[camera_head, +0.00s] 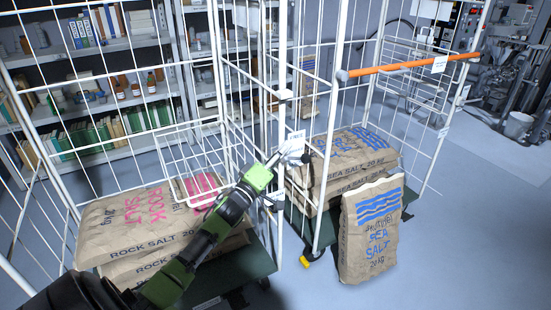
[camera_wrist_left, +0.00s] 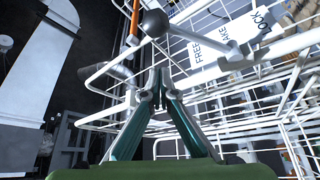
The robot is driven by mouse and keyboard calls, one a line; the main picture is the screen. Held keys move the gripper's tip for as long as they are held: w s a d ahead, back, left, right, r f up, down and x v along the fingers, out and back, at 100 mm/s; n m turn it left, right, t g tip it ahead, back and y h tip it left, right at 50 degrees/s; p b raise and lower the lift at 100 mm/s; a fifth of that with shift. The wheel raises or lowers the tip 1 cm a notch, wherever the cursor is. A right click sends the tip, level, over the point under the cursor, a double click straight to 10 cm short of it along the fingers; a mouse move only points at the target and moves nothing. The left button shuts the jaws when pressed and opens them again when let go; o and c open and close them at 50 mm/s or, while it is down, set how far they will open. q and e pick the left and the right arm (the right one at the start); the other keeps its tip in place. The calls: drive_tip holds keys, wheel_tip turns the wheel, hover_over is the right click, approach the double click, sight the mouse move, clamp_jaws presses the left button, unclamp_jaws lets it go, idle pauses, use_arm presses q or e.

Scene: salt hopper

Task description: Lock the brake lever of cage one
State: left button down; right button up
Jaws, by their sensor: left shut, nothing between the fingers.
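My left gripper (camera_head: 284,155) is at the corner post of the cage holding rock salt (camera_head: 272,110). In the left wrist view its fingertips (camera_wrist_left: 158,84) are together with nothing between them. A brake lever with a dark ball knob (camera_wrist_left: 155,23) is just beyond the fingertips; its grey rod runs right to a pivot by the cage frame. A white plate (camera_wrist_left: 232,42) behind it reads FREE and LOCK, and the rod lies on the FREE side. The plate also shows in the head view (camera_head: 296,141). The lever is barely distinguishable there. Contact with the knob cannot be told. My right gripper is out of view.
Rock salt sacks (camera_head: 150,222) lie in the left cage. Sea salt sacks (camera_head: 350,160) lie in the right cage, which has an orange bar (camera_head: 410,67). Another sea salt sack (camera_head: 369,230) stands upright in front. Shelves (camera_head: 100,105) are behind. The floor at right is clear.

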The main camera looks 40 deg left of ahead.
use_arm(q)
drive_tip(key=d, duration=0.1)
drive_tip(key=d+f, duration=0.1)
drive_tip(key=w+d, duration=0.1)
drive_tip(key=shift+w+d+f+p, duration=0.1)
drive_tip(key=shift+d+f+p, duration=0.05)
drive_tip(key=shift+f+p, duration=0.2)
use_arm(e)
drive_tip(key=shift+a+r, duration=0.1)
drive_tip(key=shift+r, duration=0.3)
use_arm(q)
drive_tip(key=shift+f, duration=0.1)
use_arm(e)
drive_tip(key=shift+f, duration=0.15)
